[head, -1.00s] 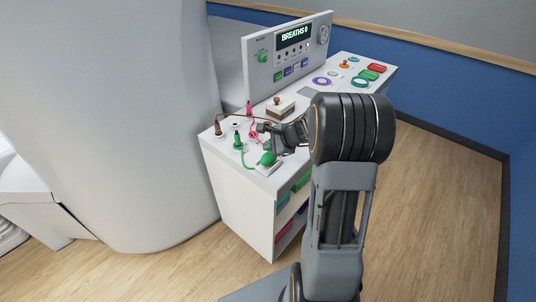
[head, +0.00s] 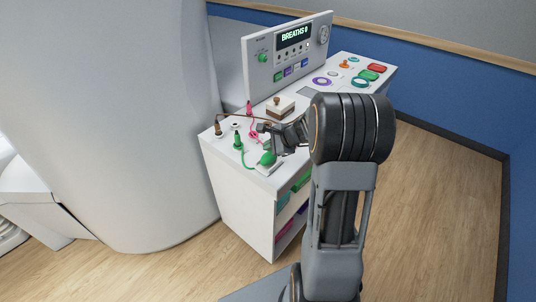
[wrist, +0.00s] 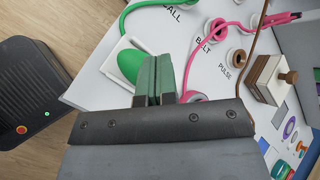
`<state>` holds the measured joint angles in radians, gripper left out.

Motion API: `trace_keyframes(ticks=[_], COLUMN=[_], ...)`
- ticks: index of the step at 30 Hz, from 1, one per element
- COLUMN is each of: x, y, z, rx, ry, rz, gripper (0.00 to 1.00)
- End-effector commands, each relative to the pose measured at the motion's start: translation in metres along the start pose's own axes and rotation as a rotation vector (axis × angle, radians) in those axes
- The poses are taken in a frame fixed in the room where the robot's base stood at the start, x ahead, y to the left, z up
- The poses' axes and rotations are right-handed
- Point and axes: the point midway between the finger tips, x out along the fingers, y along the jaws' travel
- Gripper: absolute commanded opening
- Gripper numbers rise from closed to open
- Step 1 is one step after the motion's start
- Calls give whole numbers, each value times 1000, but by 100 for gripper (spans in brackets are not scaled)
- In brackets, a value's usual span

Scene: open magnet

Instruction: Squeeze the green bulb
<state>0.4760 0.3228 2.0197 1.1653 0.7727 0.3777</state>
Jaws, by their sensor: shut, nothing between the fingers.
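The green bulb (head: 267,158) lies on a small white pad at the near corner of the white cart top, with a green cable running from it. In the wrist view the bulb (wrist: 130,65) is left of my gripper (wrist: 156,62). My gripper is shut with its greenish finger pads together and nothing between them. The fingers are beside the bulb, not around it; whether they touch it I cannot tell. In the head view my gripper (head: 266,132) is just above and behind the bulb.
The console (head: 288,58) at the cart's back reads "BREATHS 0". A pink cable (wrist: 232,30) and a wooden block with a knob (wrist: 270,80) are close by on the right in the wrist view. Green and brown plugs stand at the cart's left. Coloured rings lie farther right.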

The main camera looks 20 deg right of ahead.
Motion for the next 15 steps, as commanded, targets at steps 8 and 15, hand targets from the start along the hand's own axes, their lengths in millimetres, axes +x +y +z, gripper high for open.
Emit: trace_keyframes(ticks=[8, 15], x=[2, 8], y=[1, 3], z=[-1, -5], rx=[0, 0], ry=[0, 0], rz=[0, 0], gripper=[0, 0])
